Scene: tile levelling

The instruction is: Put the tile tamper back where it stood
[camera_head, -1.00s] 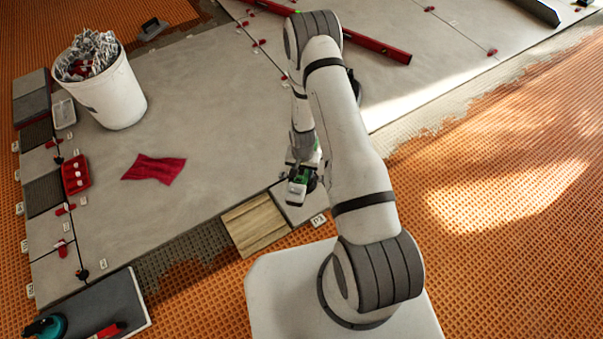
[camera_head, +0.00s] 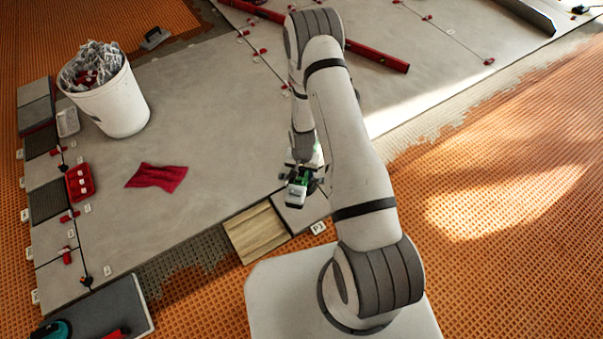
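My gripper (camera_head: 300,186) hangs at the end of my bent arm, low over the front edge of the grey tiles, near a small tile with a P3 tag (camera_head: 318,228). A small white, green and black body shows at the gripper. I cannot tell where the gripper ends or whether it holds the tile tamper, and the fingers are too small and partly hidden to read. I cannot pick out a tile tamper for sure elsewhere. A wood-look piece (camera_head: 256,232) lies just left of the P3 tile.
A white bucket (camera_head: 118,105) of clips stands at the back left. A red tray (camera_head: 80,182) and a red cloth (camera_head: 157,177) lie on the tiles. A dark slab (camera_head: 100,308) with a teal tool (camera_head: 52,330) is front left. A red level (camera_head: 375,56) lies behind my arm.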

